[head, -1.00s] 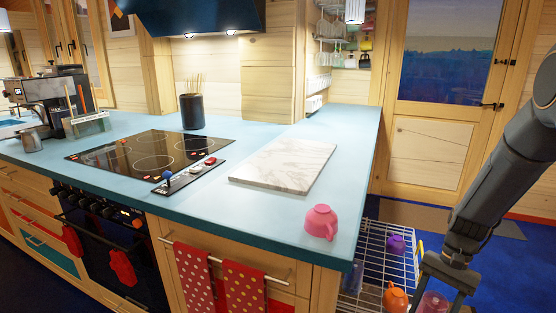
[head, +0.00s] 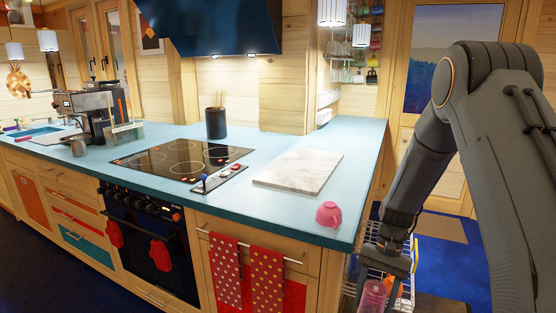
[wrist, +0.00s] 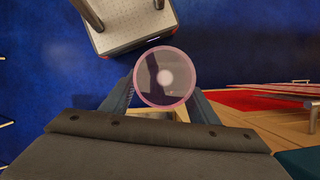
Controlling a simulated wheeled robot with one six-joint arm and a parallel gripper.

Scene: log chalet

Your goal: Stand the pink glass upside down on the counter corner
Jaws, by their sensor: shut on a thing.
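The pink glass (head: 372,297) is translucent and held low in my gripper (head: 375,281), in front of the counter's right end and below its top. In the wrist view the glass (wrist: 165,77) shows end-on as a pink ring with a pale spot in the middle, between the two fingers of my gripper (wrist: 165,108). I cannot tell which end faces that camera. The blue counter (head: 300,229) has its near right corner left of and above the glass. That corner is bare at its very edge.
A wire rack (head: 405,262) stands right of the counter. Dotted towels (head: 267,279) hang in front.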

